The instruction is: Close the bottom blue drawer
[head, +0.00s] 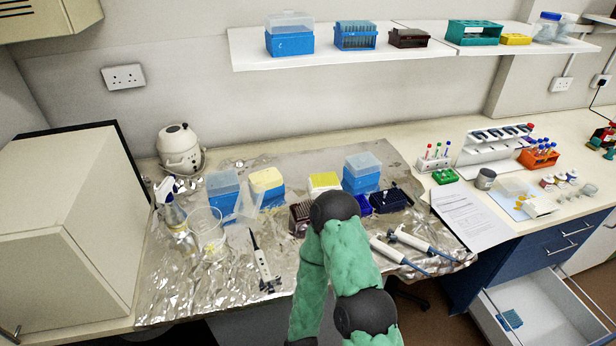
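The bottom drawer (550,312) of the blue cabinet is pulled out at the lower right. Its white inside shows, and a small blue object (510,320) lies in it. Its lower end is cut off by the picture's edge, so its blue front is not clearly seen. One of my arms, green with black joints, is folded up in the lower middle, left of the drawer. Neither gripper shows in the head view.
A foil-covered bench (200,290) with pipettes, tip boxes and a spray bottle (172,216) lies around my arm. Dark floor (436,318) shows left of the open drawer.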

